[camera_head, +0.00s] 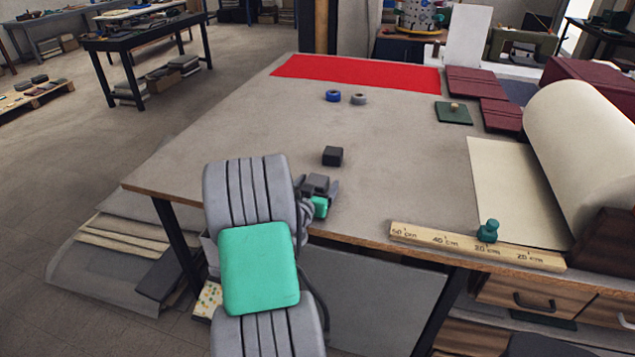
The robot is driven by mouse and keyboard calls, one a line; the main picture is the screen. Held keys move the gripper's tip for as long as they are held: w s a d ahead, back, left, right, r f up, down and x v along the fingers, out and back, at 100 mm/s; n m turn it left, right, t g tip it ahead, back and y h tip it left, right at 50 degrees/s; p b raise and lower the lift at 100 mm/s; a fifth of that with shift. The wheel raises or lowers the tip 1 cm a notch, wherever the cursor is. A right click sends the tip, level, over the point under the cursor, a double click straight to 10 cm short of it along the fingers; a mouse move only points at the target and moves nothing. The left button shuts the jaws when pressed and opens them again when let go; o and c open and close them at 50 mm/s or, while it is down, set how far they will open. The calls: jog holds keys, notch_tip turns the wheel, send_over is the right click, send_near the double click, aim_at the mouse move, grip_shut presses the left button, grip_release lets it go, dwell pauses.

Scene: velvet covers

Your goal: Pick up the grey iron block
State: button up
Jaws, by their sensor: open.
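A small dark grey block (333,156) sits alone on the grey table (250,130), left of the table's middle. It is the only block of this kind I see on the table. My gripper (326,190) is at the table's front edge, nearer to me than the block and a little to its left. It is open and apart from the block. My own arm hides part of the gripper and part of the table's front left edge.
A red cloth (355,72) covers the back edge.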

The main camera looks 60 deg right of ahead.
jog(key=shift+a, duration=0.1)
grip_shut()
dwell(0.8)
jog(key=shift+r, duration=0.15)
